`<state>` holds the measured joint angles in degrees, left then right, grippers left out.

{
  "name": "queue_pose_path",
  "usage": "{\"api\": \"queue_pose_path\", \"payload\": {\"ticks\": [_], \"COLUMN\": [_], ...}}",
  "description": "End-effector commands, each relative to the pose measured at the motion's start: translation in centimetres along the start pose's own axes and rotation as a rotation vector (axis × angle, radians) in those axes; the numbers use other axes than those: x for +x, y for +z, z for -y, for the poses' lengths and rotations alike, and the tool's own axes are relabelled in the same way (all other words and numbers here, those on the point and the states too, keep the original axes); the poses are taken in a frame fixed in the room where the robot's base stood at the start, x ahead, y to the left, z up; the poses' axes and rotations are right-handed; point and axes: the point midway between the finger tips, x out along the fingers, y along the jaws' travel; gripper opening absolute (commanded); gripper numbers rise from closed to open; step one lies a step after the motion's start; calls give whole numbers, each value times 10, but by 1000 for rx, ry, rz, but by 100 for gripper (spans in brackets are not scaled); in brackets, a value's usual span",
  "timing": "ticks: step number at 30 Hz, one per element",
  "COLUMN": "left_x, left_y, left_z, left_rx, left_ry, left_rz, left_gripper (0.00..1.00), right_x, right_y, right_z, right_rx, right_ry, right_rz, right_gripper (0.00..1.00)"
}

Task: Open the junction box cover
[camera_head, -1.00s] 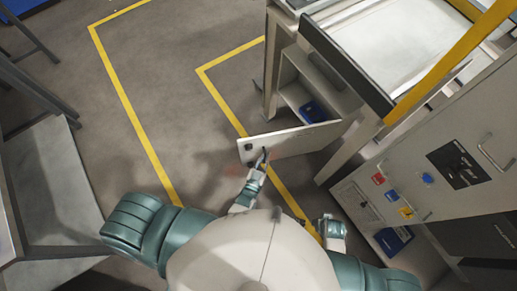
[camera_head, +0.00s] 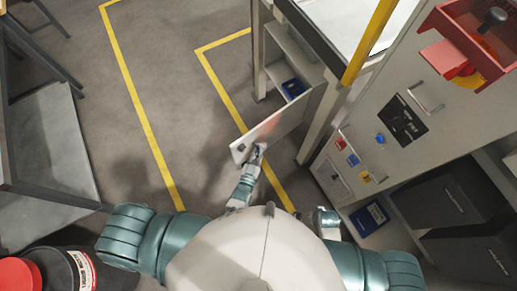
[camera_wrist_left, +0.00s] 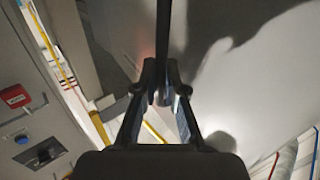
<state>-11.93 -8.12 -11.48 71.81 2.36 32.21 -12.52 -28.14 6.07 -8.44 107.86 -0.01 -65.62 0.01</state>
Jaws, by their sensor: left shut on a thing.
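The junction box cover (camera_head: 280,122) is a pale flat panel in the middle of the head view, standing swung out from the pale cabinet (camera_head: 283,45). My left gripper (camera_head: 257,153) is at the cover's near, free end. In the left wrist view, the left fingers (camera_wrist_left: 164,88) are shut on a dark upright handle (camera_wrist_left: 164,45). The pale cover surface (camera_wrist_left: 225,75) fills much of the area right of it. My right gripper (camera_head: 326,217) is low in the head view, away from the cover; its fingers are too small to read.
A blue item (camera_head: 293,88) sits inside the cabinet. A grey control panel (camera_head: 385,135) with buttons and a red box (camera_head: 470,45) stand at right. A grey bench (camera_head: 50,145) and a dark drum (camera_head: 75,272) are at left. Floor between is clear.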

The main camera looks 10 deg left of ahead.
Motion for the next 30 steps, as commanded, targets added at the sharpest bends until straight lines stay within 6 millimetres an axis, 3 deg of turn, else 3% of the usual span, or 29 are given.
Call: {"api": "queue_pose_path", "payload": {"ticks": [10, 12, 14, 23, 26, 30], "left_x": [1, 1, 1, -1, -10, -36], "left_y": [-1, -1, -1, 0, 1, 1], "left_z": [-3, -3, -4, -3, -4, -4], "left_rx": [4, 4, 4, 4, 4, 4], "left_ry": [1, 1, 1, 1, 1, 1], "left_rz": [-2, -1, -1, 0, 3, 3], "left_gripper": [0, 24, 35, 35, 35, 35], "right_x": [-1, -1, -1, -2, -2, -2], "right_y": [-2, -2, -2, -3, -2, -2], "right_z": [0, 0, 0, -4, -3, -2], "right_rx": [0, 1, 1, 1, 0, 0], "right_ry": [-1, -1, -1, 6, 5, 3], "right_rz": [-4, -4, -4, -6, -5, -5], "right_gripper": [40, 40, 40, 40, 40, 40]}}
